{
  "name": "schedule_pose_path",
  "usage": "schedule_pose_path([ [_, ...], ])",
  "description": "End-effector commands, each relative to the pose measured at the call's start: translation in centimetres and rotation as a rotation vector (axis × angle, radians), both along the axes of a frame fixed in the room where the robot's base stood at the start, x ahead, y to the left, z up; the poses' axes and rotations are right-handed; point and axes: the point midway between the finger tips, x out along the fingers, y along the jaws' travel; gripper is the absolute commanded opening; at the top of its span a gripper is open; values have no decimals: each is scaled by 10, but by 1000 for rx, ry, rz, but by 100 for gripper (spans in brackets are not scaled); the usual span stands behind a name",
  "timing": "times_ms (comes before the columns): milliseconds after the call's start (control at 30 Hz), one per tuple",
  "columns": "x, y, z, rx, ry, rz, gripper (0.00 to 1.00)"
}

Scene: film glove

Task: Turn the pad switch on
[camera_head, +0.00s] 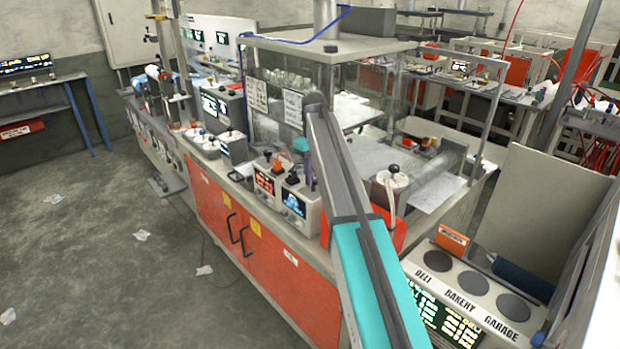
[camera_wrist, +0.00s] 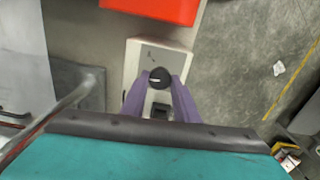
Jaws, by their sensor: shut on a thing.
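In the wrist view, a pale box (camera_wrist: 143,58) carries a round black knob (camera_wrist: 160,76) with a small black square part (camera_wrist: 160,109) below it. My gripper (camera_wrist: 160,82) has its two purple fingers shut on the knob, one on each side. I cannot read any label marking this as the pad switch, nor tell whether it is on or off. In the head view, my teal wrist (camera_head: 301,145) is above the bench-edge devices, near a box with a lit blue display (camera_head: 293,203). My fingers are mostly hidden behind my arm there.
A device with an orange display (camera_head: 265,183) stands to the left. The long bench has orange cabinet doors (camera_head: 260,262) below. Open floor (camera_head: 110,245) lies at left.

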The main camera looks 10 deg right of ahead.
Motion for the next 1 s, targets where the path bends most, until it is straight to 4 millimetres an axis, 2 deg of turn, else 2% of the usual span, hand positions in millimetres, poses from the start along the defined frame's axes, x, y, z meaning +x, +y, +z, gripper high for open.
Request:
schedule_pose_path([
  [33, -5, -2, -5, -3, 17, -43, 5],
  [700, -5, -1, -4, -4, 15, -639, 5],
  [1000, -5, 0, -4, -4, 14, -814, 5],
])
